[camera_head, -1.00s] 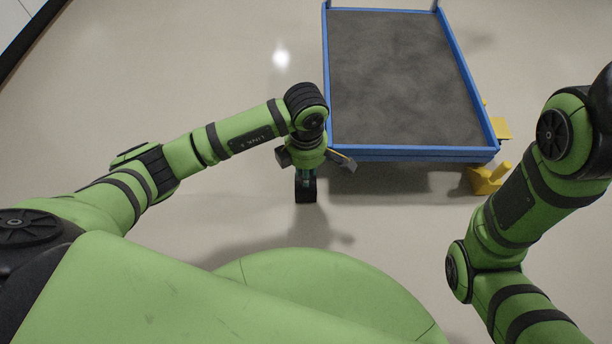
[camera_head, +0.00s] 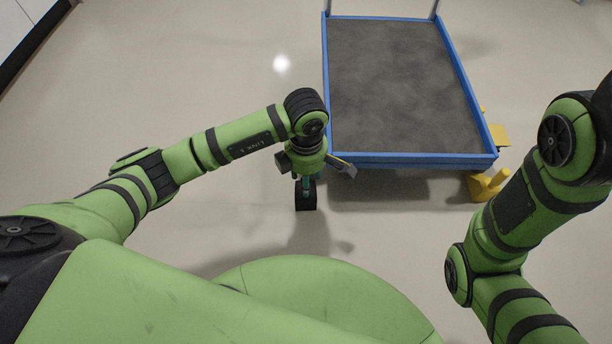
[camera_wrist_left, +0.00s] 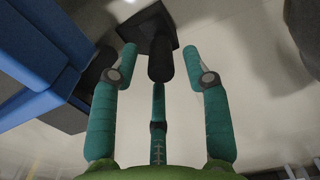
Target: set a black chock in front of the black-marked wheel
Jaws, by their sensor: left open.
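A black chock (camera_head: 307,201) stands on the floor just off the near left corner of the blue-edged cart (camera_head: 413,158). My left gripper (camera_head: 305,183) is above it, pointing down. In the left wrist view the chock (camera_wrist_left: 142,29) has a square base and a dark upright handle. The open teal fingers of my left gripper (camera_wrist_left: 160,62) are spread around that handle, with gaps at the sides. The cart's blue frame (camera_wrist_left: 40,50) fills the left of that view. I cannot make out a black-marked wheel. My right gripper is out of view.
Yellow chocks (camera_head: 488,184) stand beside the cart's near right corner, close to my right arm. The cart's grey deck (camera_head: 392,85) is empty. The floor left of the cart (camera_head: 200,90) is clear.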

